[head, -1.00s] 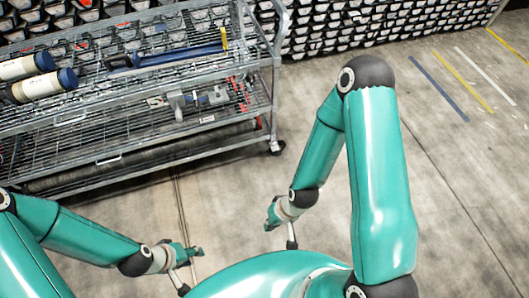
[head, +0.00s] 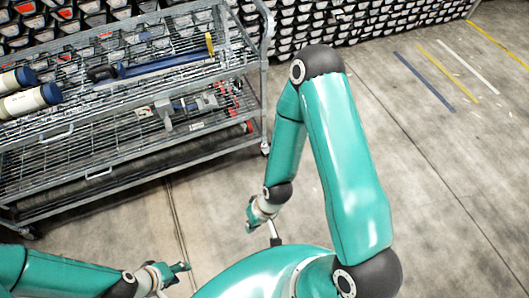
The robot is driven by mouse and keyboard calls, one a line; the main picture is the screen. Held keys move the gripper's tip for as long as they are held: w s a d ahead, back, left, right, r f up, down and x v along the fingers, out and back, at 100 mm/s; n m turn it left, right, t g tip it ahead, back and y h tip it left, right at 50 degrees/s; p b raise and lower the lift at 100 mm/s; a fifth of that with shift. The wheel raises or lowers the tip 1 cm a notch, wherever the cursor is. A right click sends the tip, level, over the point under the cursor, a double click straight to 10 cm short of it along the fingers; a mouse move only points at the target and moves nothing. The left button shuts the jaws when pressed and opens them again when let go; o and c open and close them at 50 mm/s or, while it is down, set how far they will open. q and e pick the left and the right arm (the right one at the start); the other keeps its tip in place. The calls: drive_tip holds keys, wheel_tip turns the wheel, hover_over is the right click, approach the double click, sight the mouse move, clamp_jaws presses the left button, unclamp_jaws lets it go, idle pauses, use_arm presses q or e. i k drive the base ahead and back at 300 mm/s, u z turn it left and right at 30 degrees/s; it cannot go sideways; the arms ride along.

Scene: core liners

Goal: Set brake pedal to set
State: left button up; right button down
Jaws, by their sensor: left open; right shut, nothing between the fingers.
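A grey wire-shelf cart (head: 130,170) stands at the left on casters. One caster (head: 265,148) shows at its right end and another (head: 28,232) at its lower left corner. A brake pedal cannot be made out; at this size I cannot tell whether either caster carries one. My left gripper (head: 178,270) is open and empty above the floor, below the cart in the picture. My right gripper (head: 251,218) is shut and empty, to the right of the cart and below the right caster in the picture. Neither gripper touches the cart.
Cream tubes with blue caps (head: 30,102) and a blue bar tool (head: 165,64) lie on the cart's upper shelf. A grey tool (head: 166,112) lies on the lower shelf. Stacked core trays (head: 390,22) line the back.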

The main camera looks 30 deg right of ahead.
sight(266, 151)
drive_tip(key=u, duration=0.1)
drive_tip(key=i, duration=0.95)
drive_tip(key=z, duration=0.65)
